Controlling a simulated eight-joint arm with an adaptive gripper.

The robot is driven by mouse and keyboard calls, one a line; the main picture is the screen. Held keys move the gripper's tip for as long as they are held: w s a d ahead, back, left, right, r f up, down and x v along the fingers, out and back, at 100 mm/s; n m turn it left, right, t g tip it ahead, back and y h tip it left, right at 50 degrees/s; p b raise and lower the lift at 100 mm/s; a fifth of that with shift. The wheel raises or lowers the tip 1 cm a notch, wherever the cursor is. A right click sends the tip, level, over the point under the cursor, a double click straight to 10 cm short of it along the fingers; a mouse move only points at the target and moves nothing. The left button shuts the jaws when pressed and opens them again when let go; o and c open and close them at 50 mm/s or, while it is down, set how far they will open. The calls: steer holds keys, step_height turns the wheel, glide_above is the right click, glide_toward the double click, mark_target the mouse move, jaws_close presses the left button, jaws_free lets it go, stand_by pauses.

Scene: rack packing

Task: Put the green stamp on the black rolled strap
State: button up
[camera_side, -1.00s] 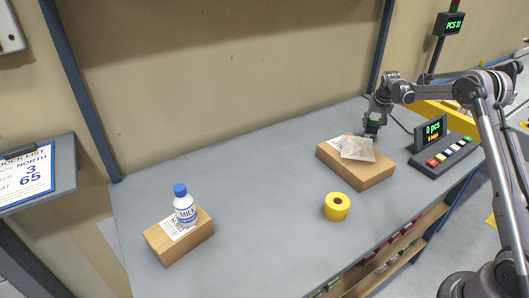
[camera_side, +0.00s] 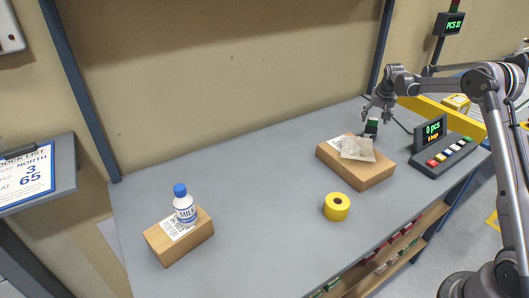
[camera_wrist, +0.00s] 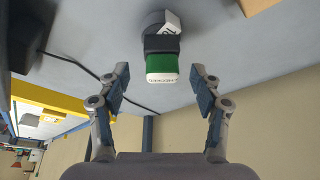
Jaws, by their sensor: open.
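The green stamp (camera_side: 373,122) has a green body, a pale lettered end and a dark base. It stands upright at the back right of the table, and shows in the wrist view (camera_wrist: 161,66) between and beyond my fingertips. The black rolled strap (camera_wrist: 153,19), with a white label, is directly beneath the stamp and partly hidden by it. The stamp appears to rest on it. My gripper (camera_side: 377,113) is open and empty just above the stamp, its fingers spread to both sides, apart from it.
A cardboard box (camera_side: 368,175) with a paper bag (camera_side: 357,149) on it is just in front. A counter display with buttons (camera_side: 444,158) stands to the right. A yellow tape roll (camera_side: 337,207) and a bottle (camera_side: 184,204) on another box (camera_side: 163,246) are farther off. The table's middle is clear.

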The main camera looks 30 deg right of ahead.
steer(key=v, duration=0.9)
steer(key=s+a+r+n+t+y, duration=0.15)
steer(key=s+a+r, duration=0.25)
steer(key=a, duration=0.6)
steer(key=s+a+r+n+t, duration=0.1)
steer(key=s+a+r+n, duration=0.3)
steer(key=a, duration=0.6)
steer(key=s+a+f+n+y, duration=0.1)
steer(key=s+a+f, duration=0.2)
steer(key=s+a, duration=0.4)
steer(key=s+a+f+n+t, duration=0.1)
steer(key=s+a+f+n, duration=0.1)
steer(key=s+a, duration=0.5)
steer(key=s, duration=0.3)
steer(key=shift+s+a+f+y, duration=0.25)
steer(key=shift+a+f+y, duration=0.1)
